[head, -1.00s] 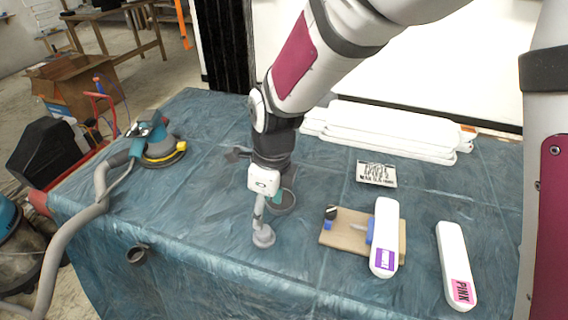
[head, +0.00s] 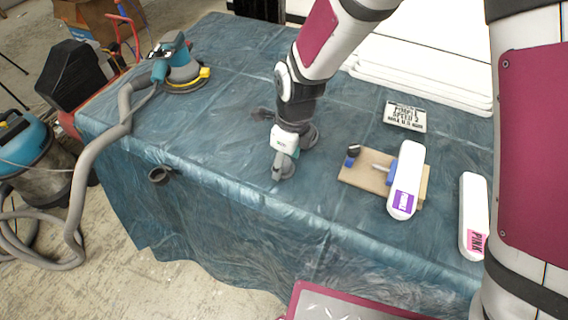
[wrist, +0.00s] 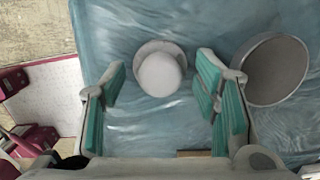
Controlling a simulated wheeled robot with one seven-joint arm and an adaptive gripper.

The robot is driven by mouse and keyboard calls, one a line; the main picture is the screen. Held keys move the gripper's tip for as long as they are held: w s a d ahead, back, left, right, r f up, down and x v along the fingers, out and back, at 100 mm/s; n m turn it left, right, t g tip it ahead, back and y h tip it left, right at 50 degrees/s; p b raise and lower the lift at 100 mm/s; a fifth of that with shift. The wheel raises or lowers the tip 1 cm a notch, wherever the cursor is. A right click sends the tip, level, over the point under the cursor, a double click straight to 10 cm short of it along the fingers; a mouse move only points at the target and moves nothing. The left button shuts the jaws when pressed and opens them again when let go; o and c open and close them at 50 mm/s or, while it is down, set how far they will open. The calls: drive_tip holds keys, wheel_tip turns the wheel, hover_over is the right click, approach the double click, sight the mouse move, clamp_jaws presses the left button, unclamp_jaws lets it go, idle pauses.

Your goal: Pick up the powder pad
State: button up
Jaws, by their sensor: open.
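The powder pad (head: 282,172) is a pale round disc with an upright knob-like handle, standing on the blue plastic-covered table. In the wrist view the pad (wrist: 160,72) lies between and slightly beyond the two teal-lined fingers, with a gap on either side. My gripper (wrist: 160,88) is open and empty, pointing down above the pad. In the head view my gripper (head: 284,155) hides part of the pad's handle.
A round grey dish (wrist: 277,70) stands close to the right finger. A wooden board (head: 362,178) with tools, white bottles marked purple (head: 404,180) and pink (head: 473,215), and a lettered card (head: 405,116) lie to the right. A sander (head: 182,68) with a hose stands at left.

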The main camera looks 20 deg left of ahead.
sight(285, 164)
drive_tip(key=shift+c, duration=0.6)
drive_tip(key=c, duration=1.1)
drive_tip(key=shift+o, duration=0.2)
drive_tip(key=shift+r, duration=0.1)
drive_tip(key=shift+r, duration=0.5)
drive_tip(key=r, duration=0.1)
drive_tip(key=s+r, duration=0.1)
drive_tip(key=shift+d+r+p, duration=0.25)
drive_tip(key=shift+r+p, duration=0.05)
drive_tip(key=s+d, duration=0.3)
drive_tip(key=s, duration=0.3)
drive_tip(key=s+d+r+p, duration=0.1)
drive_tip(key=s+d, duration=0.2)
drive_tip(key=s, duration=0.4)
drive_tip(key=shift+d, duration=0.4)
drive_tip(key=shift+s+r, duration=0.1)
